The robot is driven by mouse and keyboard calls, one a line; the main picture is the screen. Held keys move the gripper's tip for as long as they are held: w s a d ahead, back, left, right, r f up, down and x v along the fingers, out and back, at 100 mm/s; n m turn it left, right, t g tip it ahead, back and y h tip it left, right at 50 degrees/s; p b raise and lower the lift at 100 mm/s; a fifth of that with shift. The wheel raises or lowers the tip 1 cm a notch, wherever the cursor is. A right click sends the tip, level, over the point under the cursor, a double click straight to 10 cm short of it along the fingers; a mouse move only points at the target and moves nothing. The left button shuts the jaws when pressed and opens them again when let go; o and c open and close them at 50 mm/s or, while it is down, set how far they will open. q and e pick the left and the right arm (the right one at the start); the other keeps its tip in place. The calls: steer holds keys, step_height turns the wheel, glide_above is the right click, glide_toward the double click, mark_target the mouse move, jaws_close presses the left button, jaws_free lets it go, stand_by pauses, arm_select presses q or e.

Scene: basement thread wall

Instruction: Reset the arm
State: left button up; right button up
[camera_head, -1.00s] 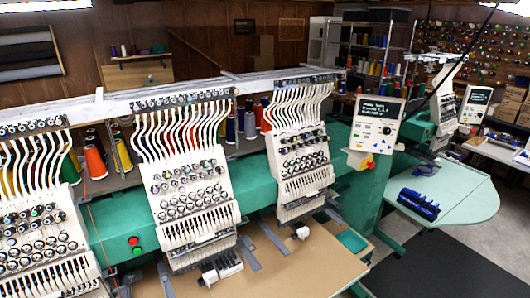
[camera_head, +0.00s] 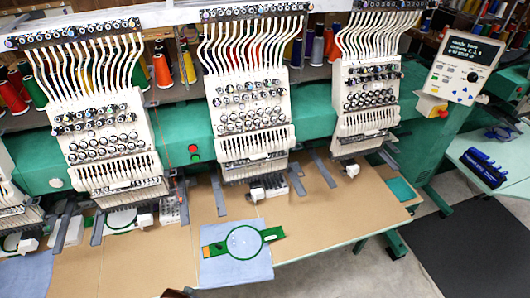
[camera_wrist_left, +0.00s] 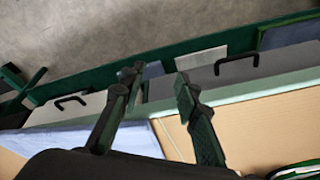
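In the left wrist view my left gripper (camera_wrist_left: 157,76) has its two dark fingers apart, with no object between them. It hangs over the front edge of the tan worktable (camera_wrist_left: 258,112). In the head view only a small dark piece shows at the bottom edge, and I cannot tell whether it is part of my left arm. My right gripper is in neither view. A green embroidery hoop (camera_head: 262,236) with light blue cloth (camera_head: 232,273) lies flat on the tan worktable (camera_head: 335,222).
A row of white multi-needle embroidery heads (camera_head: 250,110) stands along the green machine beam. A control panel (camera_head: 464,66) is at right. Light blue cloth (camera_head: 25,275) lies at the far left. Black drawer handles (camera_wrist_left: 236,62) show below the table edge. The middle right tabletop is clear.

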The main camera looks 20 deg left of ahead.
arm_select(q)
steer(key=s+d+f+g+b, duration=0.1)
steer(key=s+f+b, duration=0.15)
steer(key=f, duration=1.15)
steer(key=s+f+b, duration=0.1)
steer(key=s+f, duration=0.2)
steer(key=f, duration=1.2)
steer(key=s+f+m+g+b, duration=0.1)
steer(key=s+f+b, duration=0.1)
steer(key=s+f, duration=1.4)
steer(key=shift+s+h+b, duration=0.3)
steer(key=shift+s, duration=0.5)
steer(key=shift+f, duration=0.1)
